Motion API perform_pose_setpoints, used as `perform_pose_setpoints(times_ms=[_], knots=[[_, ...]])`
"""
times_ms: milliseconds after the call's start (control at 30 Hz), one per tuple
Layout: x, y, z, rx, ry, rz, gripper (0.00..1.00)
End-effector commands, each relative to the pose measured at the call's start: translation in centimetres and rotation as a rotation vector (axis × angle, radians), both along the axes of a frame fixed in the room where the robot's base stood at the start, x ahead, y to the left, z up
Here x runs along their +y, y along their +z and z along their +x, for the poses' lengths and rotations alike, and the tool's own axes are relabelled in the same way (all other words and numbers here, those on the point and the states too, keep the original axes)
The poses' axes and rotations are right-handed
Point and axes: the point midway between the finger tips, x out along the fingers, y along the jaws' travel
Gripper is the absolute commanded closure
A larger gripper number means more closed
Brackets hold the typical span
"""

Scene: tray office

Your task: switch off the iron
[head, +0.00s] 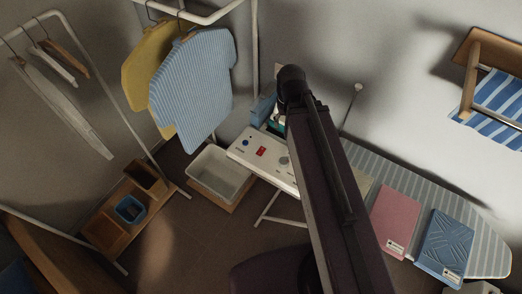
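A white control panel (240,150) sits at the left end of the ironing board (365,160). It carries a red switch (261,152), a small blue button (246,142) and a grey round knob (283,160). Behind the panel is a blue and teal object (262,109), partly hidden by my arm; I cannot tell whether it is the iron. The switch's position is too small to read. My arm crosses the middle of the view in front of the board. My gripper is not visible.
A pink folder-like item (395,218) and a blue one (446,243) lie on the board's right part. A white bin (219,174) stands below the panel. Striped blue (195,90) and yellow (150,65) shirts hang at upper left. A wooden tray (108,232) is at lower left.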

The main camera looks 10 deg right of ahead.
Motion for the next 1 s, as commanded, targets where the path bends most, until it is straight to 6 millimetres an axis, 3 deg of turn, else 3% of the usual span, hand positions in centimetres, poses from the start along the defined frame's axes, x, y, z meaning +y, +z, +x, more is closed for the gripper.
perform_pose_setpoints(times_ms=[33,167,200,700,1000], knots=[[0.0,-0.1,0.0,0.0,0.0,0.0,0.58],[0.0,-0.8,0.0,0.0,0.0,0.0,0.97],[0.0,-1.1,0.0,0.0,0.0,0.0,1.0],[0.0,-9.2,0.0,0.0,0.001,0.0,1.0],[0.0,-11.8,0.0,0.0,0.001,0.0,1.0]])
